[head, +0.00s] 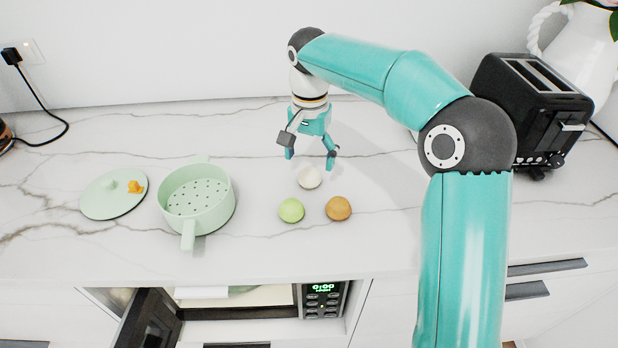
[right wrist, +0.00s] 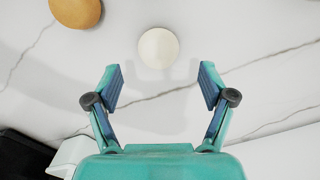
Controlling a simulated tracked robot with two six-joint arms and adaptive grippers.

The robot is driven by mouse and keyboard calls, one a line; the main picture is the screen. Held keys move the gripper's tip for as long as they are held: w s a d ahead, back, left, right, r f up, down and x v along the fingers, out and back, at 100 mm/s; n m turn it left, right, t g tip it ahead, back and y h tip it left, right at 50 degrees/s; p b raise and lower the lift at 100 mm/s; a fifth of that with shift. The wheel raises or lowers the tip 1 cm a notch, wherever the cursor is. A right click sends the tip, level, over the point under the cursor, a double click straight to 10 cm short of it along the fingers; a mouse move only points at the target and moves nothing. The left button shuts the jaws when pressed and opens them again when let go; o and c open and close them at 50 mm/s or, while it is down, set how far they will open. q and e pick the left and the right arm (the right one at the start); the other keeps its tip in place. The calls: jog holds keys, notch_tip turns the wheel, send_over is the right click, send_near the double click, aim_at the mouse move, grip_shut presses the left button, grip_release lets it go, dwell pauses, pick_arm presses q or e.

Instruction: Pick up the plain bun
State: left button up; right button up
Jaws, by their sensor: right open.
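The plain white bun (head: 309,177) sits on the marble counter, behind a green bun (head: 291,210) and a brown bun (head: 338,208). In the right wrist view the white bun (right wrist: 158,48) lies just beyond the fingertips, centred between them, and the brown bun (right wrist: 76,12) is at the upper left. My right gripper (head: 311,160) is open and empty, pointing down just behind the white bun. Its spread fingers (right wrist: 160,82) also show in the right wrist view, not touching the bun. My left gripper is not in view.
A pale green steamer pot (head: 197,227) with a perforated floor stands left of the buns, its lid (head: 100,203) beside it. A black toaster (head: 535,105) stands at the right. Below the counter, a microwave (head: 322,300) has its door open.

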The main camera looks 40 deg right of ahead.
aim_at(310, 170)
notch_tip(310, 170, down, 4)
jog(key=shift+s+f, duration=0.1)
jog(key=shift+f, duration=0.05)
jog(key=shift+c, duration=0.4)
jog(key=c, duration=1.1)
jog(key=shift+c, duration=0.2)
